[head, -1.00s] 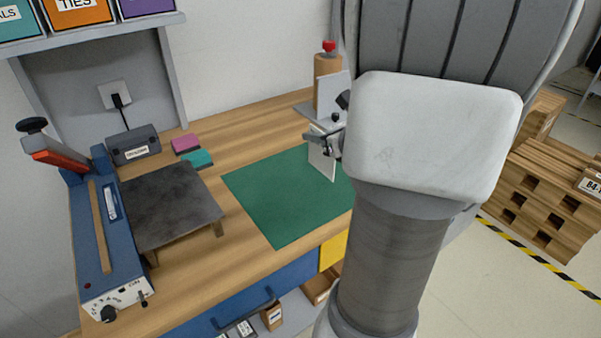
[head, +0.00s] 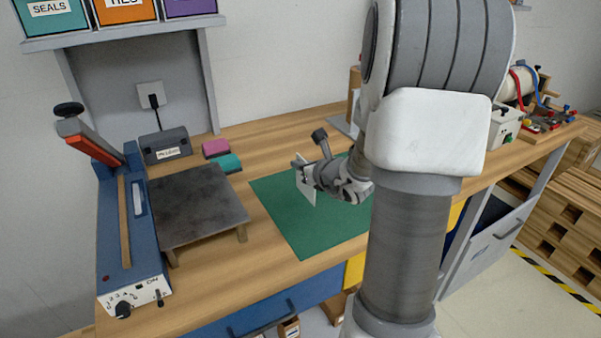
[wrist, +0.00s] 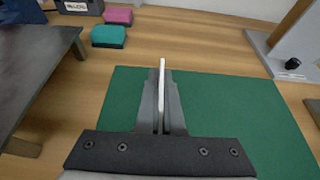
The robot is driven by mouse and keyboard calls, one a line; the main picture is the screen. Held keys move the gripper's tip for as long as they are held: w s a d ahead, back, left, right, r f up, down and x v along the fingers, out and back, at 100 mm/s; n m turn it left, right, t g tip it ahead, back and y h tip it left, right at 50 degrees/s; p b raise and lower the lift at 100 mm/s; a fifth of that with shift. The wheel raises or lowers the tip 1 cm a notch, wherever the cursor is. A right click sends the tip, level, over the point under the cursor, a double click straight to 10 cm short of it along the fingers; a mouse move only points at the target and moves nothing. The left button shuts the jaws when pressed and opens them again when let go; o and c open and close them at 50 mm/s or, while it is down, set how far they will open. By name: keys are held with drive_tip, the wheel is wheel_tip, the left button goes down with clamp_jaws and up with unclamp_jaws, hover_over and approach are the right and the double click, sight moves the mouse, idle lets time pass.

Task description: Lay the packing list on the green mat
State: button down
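The packing list is a thin white sheet (head: 306,188), held upright in my gripper (head: 302,172) above the left part of the green mat (head: 290,222). In the wrist view the packing list (wrist: 161,80) shows edge-on between the two fingers of my gripper (wrist: 160,100), which are shut on it. The mat (wrist: 245,110) spreads below and to the right of the fingers in that view. My arm hides the right part of the mat in the head view. I cannot see any writing on the sheet.
A dark raised platform (head: 195,205) and a blue sealer (head: 130,230) stand left of the mat. Pink (head: 215,147) and teal (head: 226,163) blocks lie behind the platform. A grey stand (wrist: 290,45) is at the back right. Bare wood surrounds the mat's left side.

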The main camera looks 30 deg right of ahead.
drive_tip(key=shift+f, duration=0.7)
drive_tip(key=shift+f+b, duration=0.4)
drive_tip(key=shift+b, duration=0.15)
drive_tip(key=c, duration=1.1)
unclamp_jaws()
drive_tip(key=shift+o, duration=0.2)
drive_tip(key=shift+r, duration=0.1)
drive_tip(key=shift+r+p, duration=0.5)
drive_tip(key=shift+p, duration=0.15)
drive_tip(key=p+v, duration=0.1)
drive_tip(key=v, duration=1.1)
drive_tip(key=shift+f+p, duration=0.25)
drive_tip(key=shift+p, duration=0.1)
